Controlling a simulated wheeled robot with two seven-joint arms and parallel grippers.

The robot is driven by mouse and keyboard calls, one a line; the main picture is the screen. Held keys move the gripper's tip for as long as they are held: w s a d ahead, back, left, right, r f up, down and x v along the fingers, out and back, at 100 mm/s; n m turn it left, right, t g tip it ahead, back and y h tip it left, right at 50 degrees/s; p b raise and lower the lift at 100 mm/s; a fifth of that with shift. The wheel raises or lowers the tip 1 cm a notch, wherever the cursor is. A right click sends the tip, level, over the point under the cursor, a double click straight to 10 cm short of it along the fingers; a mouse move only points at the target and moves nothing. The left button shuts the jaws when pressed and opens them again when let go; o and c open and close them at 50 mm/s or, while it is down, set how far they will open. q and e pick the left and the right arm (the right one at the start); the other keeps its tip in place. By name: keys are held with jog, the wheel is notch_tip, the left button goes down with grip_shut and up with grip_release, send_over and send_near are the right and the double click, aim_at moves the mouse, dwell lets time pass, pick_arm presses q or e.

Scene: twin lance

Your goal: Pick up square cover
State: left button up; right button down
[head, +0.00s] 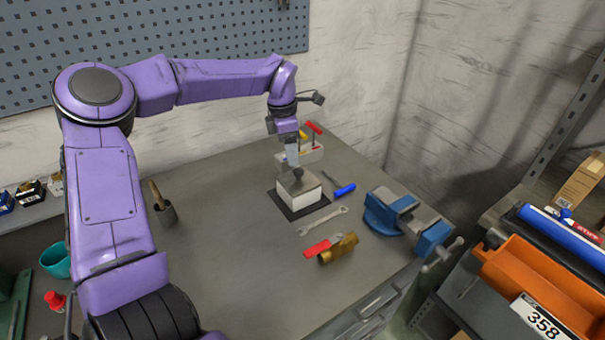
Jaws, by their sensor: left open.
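The square cover (299,185) is a pale, box-like piece with a dark round knob (298,172) on top. It sits on a dark square mat (307,210) on the workbench. My left gripper (294,163) is open and points down, with its fingertips right at or just above the knob. I cannot tell whether the fingers touch the knob. The underside of the cover and anything beneath it are hidden. My right gripper is not in view.
A blue vise (408,217) stands right. A holder (310,155) with tools stands behind.

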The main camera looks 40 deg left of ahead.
aim_at(299, 170)
pick_arm(q)
jog(key=shift+s+d+f, duration=0.1)
jog(key=shift+d+f, duration=0.1)
jog(key=shift+f, duration=0.2)
jog(key=f, duration=0.1)
jog(key=w+d+f+p, duration=0.1)
jog(key=f, duration=0.2)
jog(key=shift+w+d+f, duration=0.25)
jog(key=shift+f, duration=0.1)
jog(key=shift+a+f, duration=0.1)
jog(key=shift+f, duration=0.2)
jog(key=shift+s+a, duration=0.1)
jog(key=shift+s, duration=0.25)
jog(key=shift+w, duration=0.15)
grip_shut()
jog(key=shift+r, duration=0.1)
jog(key=shift+r, duration=0.1)
